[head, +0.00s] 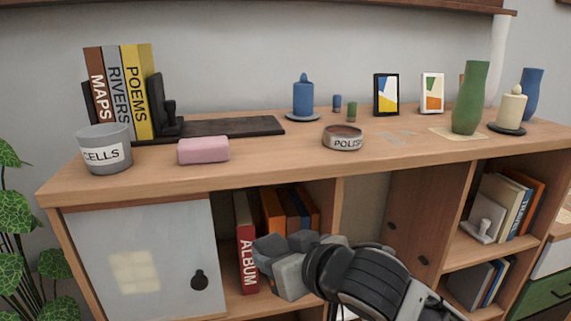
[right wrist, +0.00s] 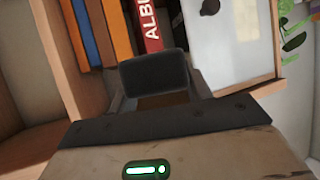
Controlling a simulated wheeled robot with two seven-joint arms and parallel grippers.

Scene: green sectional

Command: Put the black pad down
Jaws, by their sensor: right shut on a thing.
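My right gripper (head: 290,262) is in front of the cabinet's open middle compartment, below the top's front edge. In the right wrist view, the gripper (right wrist: 158,98) is shut on a small dark block, which I take to be the black pad (right wrist: 155,73). The pad stands out past the fingers, before the red ALBUM book (right wrist: 150,25). In the head view I cannot make out the pad; the grey fingers and wrist seem to hide it. My left gripper is not in view.
The wooden cabinet top (head: 260,160) holds a CELLS cup (head: 105,150), a pink block (head: 203,150), a dark flat board (head: 225,127), a POLISH tin (head: 343,138) and a green vase (head: 470,98). Its front has clear patches. A pale sliding door (head: 145,255) covers the left compartment.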

